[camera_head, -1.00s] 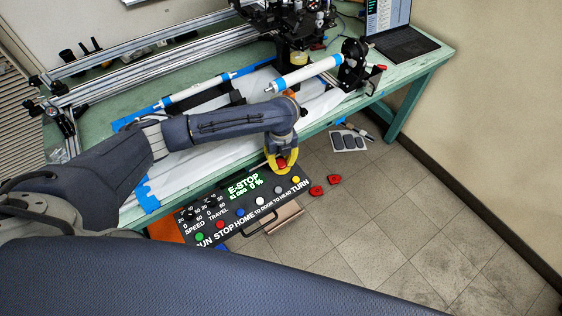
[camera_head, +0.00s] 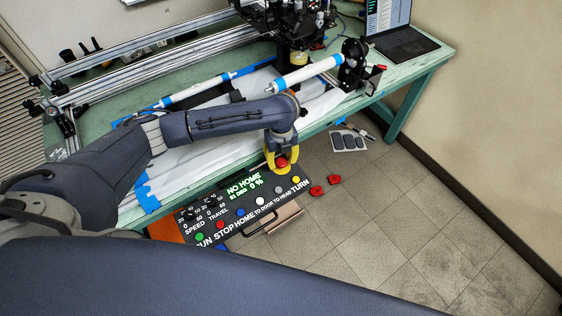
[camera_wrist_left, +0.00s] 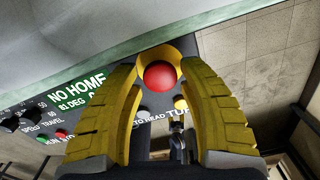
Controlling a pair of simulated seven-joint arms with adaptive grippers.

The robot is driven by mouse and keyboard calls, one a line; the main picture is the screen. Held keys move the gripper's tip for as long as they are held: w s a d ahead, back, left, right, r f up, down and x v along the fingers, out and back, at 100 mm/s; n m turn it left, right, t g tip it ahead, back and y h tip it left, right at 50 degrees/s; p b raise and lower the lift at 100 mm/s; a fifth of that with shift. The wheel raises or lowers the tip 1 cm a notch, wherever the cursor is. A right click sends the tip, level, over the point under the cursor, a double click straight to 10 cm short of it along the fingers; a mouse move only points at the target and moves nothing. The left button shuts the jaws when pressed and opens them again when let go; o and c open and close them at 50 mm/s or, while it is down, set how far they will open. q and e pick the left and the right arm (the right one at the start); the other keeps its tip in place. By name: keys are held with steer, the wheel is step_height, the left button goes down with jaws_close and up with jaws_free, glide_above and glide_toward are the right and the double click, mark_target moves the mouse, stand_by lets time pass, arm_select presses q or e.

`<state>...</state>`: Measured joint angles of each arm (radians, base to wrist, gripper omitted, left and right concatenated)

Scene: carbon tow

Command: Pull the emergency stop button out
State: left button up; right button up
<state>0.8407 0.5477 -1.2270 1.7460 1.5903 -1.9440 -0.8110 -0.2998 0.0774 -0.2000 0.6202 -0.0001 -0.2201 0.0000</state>
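The red emergency stop button (camera_head: 282,162) sits at the upper edge of the black control panel (camera_head: 262,225). In the left wrist view it is a round red knob (camera_wrist_left: 159,76) in front of a yellow collar (camera_wrist_left: 165,54). My left gripper (camera_head: 281,166) has its yellow fingers spread on either side of the button. In the wrist view a gap shows between each finger and the knob, so the gripper looks open around it. The panel's green display (camera_head: 244,188) reads "NO HOME" and "81 DEG 0 %". My right gripper is not in view.
The green-edged workbench (camera_head: 190,188) with a rail machine lies just beyond the panel. Coloured buttons and a handle (camera_head: 259,224) are on the panel. Two red pieces (camera_head: 317,190) and a tray of grey pads (camera_head: 349,141) lie to the right. Tiled floor there is otherwise clear.

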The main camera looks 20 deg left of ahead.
arm_select(q)
steer(key=o, duration=0.3)
steer(key=shift+o, duration=0.2)
steer(key=shift+r, duration=2.95)
